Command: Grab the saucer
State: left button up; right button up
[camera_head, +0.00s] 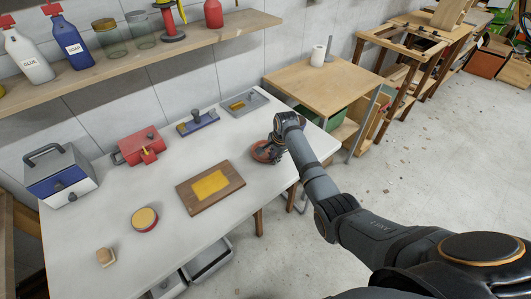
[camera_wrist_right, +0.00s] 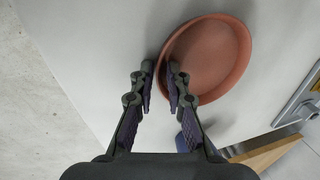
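The saucer (camera_head: 260,155) is a round, reddish-brown dish lying on the right part of the white table (camera_head: 95,225). In the right wrist view the saucer (camera_wrist_right: 215,55) shows almost whole, with a raised rim. My right gripper (camera_head: 274,150) is down at the saucer's edge. In its wrist view the fingers of the gripper (camera_wrist_right: 160,75) are apart by a small gap. One finger overlaps the inside of the saucer and the other is outside, with the rim between them. I see no clear contact on the rim. My left gripper is not in view.
A wooden board with a yellow patch (camera_head: 210,185) lies left of the saucer. A grey tray (camera_head: 244,102) and a blue tool (camera_head: 198,122) lie behind. A red box (camera_head: 138,146) and a yellow-topped tin (camera_head: 144,219) are farther left. A wooden side table (camera_head: 320,85) stands behind right.

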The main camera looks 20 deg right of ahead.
grip_shut()
jog(key=shift+r, duration=0.15)
jog(key=shift+r, duration=0.3)
jog(key=s+a+r, duration=0.3)
jog(key=s+r, duration=0.9)
jog(key=s, duration=0.1)
jog(key=shift+s, duration=0.4)
